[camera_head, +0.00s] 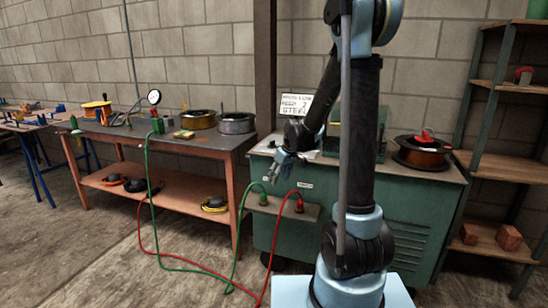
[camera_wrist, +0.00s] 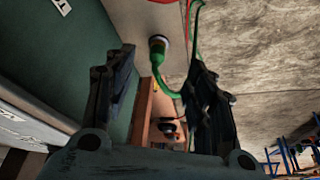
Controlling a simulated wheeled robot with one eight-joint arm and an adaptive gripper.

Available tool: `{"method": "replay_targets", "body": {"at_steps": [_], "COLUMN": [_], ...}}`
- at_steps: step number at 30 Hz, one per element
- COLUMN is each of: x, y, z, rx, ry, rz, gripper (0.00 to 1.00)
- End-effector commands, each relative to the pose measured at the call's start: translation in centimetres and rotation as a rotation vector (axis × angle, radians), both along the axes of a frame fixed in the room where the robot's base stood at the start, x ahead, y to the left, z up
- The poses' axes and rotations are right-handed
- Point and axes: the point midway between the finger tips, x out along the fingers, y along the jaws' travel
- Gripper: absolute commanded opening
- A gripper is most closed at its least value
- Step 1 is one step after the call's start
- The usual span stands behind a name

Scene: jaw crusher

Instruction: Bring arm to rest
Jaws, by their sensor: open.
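My arm stands in the right half of the head view, bent so that my gripper (camera_head: 283,166) hangs at the front left of the green cabinet (camera_head: 415,220). In the wrist view my gripper (camera_wrist: 160,75) is open, its two dark fingers spread apart with nothing held between them. Beyond the fingers a green plug (camera_wrist: 158,48) with its green cable shows; whether a finger touches the cable I cannot tell. In the head view the green plug (camera_head: 263,199) and a red plug (camera_head: 299,205) sit on the cabinet's front ledge, below my gripper.
An orange-legged workbench (camera_head: 160,190) with wire spools and a gauge (camera_head: 154,97) stands left of the cabinet. A copper spool (camera_head: 421,155) sits on the cabinet's right. A shelf rack (camera_head: 490,150) stands at the right. Green and red cables (camera_head: 185,262) loop down to the floor.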

Motion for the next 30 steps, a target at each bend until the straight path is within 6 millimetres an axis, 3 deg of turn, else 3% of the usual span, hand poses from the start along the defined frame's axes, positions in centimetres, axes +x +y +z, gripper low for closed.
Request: {"method": "replay_targets", "body": {"at_steps": [6,15,30], "x": [-4.2,-10.3,-20.8], "y": [-3.2,-7.0,-12.2], "z": [2.8,5.2,6.2], "rx": [-0.011,-0.026,-0.05], "ry": [0.026,0.063,0.114], "rz": [-0.093,-0.219,-0.436], "gripper": [0.5,0.5,0.5]}}
